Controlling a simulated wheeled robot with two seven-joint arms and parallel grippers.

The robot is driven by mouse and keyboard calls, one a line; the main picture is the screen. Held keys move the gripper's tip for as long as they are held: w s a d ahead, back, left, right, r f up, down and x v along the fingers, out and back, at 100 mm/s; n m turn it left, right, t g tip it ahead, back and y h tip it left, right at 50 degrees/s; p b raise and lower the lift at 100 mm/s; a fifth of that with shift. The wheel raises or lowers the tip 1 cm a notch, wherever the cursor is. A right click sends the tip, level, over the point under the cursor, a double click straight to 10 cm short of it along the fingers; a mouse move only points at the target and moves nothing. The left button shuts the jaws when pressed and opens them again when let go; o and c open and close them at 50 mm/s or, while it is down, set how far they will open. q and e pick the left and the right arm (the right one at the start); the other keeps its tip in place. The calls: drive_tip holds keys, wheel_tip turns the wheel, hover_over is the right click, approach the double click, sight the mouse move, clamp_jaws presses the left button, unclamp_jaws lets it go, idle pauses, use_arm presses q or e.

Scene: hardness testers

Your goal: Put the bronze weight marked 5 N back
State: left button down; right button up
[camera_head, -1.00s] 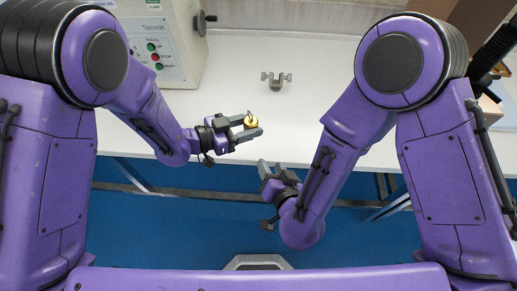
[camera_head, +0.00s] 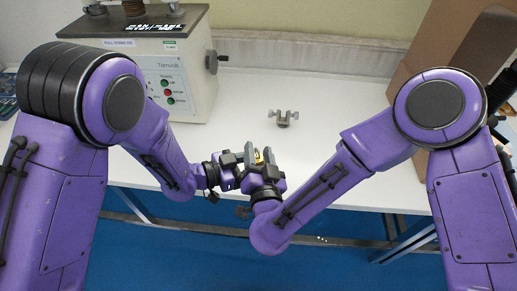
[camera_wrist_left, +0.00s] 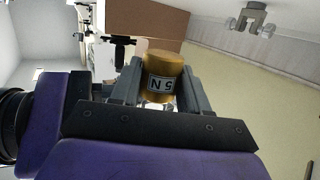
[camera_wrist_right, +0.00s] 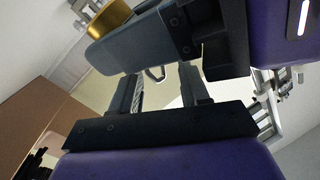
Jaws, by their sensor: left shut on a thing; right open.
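The bronze weight (camera_head: 259,157) is a small gold cylinder, mostly hidden by the grippers in the head view. In the left wrist view the weight (camera_wrist_left: 163,65) shows its "5 N" label upside down. My left gripper (camera_head: 254,158) is shut on the weight and holds it in the air by the table's front edge. My right gripper (camera_head: 267,163) is open, close against the left one. In the right wrist view a small metal hook (camera_wrist_right: 155,73) shows just past the open right fingers (camera_wrist_right: 160,85); I cannot tell whether it lies between them.
A grey metal holder (camera_head: 283,118) with upright prongs stands on the white table (camera_head: 340,150) behind the grippers. A Tarnvols tester (camera_head: 178,75) with coloured buttons stands at back left. A brown cardboard box (camera_head: 425,85) is at right. The table around the holder is clear.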

drive_tip(key=shift+w+a, duration=0.2)
drive_tip(key=shift+w, duration=0.75)
clamp_jaws()
use_arm(q)
drive_tip(key=shift+c, duration=2.4)
unclamp_jaws()
use_arm(e)
drive_tip(key=shift+r, duration=0.1)
use_arm(q)
drive_tip(key=shift+a, duration=0.1)
